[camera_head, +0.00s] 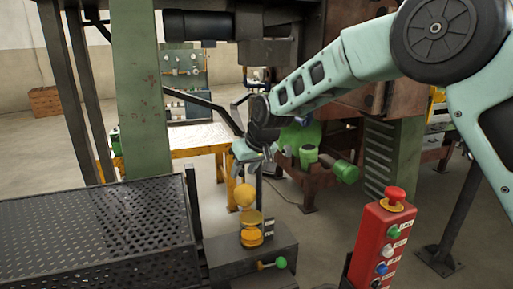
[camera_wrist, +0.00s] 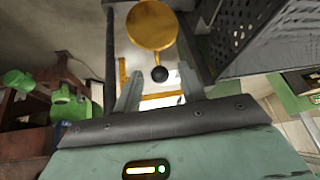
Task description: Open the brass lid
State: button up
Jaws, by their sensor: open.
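A round brass lid (camera_head: 244,194) shows just below my gripper (camera_head: 254,158) in the head view. Below it are more brass parts (camera_head: 251,237) on a dark box. In the wrist view the round brass disc (camera_wrist: 152,25) is at the top, with a small dark knob (camera_wrist: 159,73) near its lower edge. My gripper (camera_wrist: 160,86) is open, with one finger on each side of the knob in that picture. I see no contact, and depth between fingers and knob is hard to judge. I cannot tell whether the lid is raised.
A green-knobbed lever (camera_head: 271,264) sits on the front of the dark box. A red button post (camera_head: 384,243) stands to the right. A perforated dark guard (camera_head: 95,235) fills the lower left. A green column (camera_head: 139,90) rises behind it, with a yellow table (camera_head: 193,150) further back.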

jog(key=b+v, duration=0.5)
jog(key=v, duration=1)
jog(key=shift+d+r, duration=0.15)
jog(key=shift+d, duration=0.05)
jog(key=shift+s, duration=0.1)
